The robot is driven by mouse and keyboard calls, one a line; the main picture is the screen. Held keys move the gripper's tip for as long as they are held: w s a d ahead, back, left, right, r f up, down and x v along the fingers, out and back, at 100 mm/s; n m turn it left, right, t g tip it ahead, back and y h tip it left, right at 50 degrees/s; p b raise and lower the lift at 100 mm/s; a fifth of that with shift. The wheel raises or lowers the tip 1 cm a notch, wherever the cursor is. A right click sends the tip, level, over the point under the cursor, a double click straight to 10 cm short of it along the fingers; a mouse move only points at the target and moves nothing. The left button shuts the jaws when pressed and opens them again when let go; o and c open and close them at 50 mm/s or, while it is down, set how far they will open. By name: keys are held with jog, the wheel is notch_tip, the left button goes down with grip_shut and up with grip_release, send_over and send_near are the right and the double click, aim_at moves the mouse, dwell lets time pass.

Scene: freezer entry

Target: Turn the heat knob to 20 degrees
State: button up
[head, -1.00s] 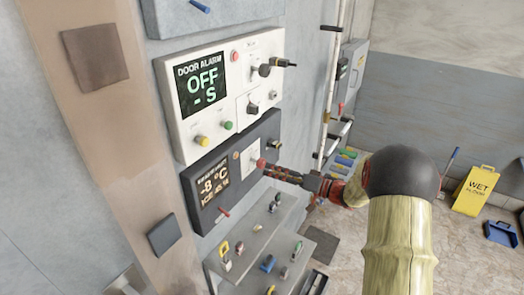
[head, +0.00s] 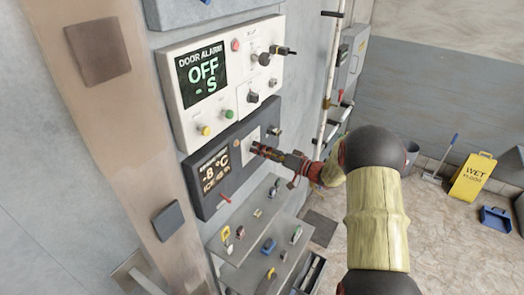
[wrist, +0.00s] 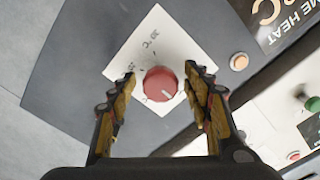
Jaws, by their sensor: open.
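The heat knob (wrist: 160,84) is round and red, with a white pointer mark toward its lower right in the wrist view. It sits on a white plate (wrist: 150,38) with small scale marks, too small to read surely. In the head view my gripper hides the knob. My gripper (wrist: 160,76) is open, with one finger on each side of the knob; I cannot tell whether they touch it. In the head view my gripper (head: 259,151) reaches the dark grey heat panel (head: 206,208) from the right. Its display (head: 215,171) reads -8 °C.
A white door alarm panel (head: 184,128) with knobs and buttons is directly above. Below is a grey stepped shelf (head: 236,248) with small coloured items. A red lever (head: 225,198) sits beneath the display.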

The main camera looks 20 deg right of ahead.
jog(key=shift+c, duration=0.9)
jog(key=c, duration=1)
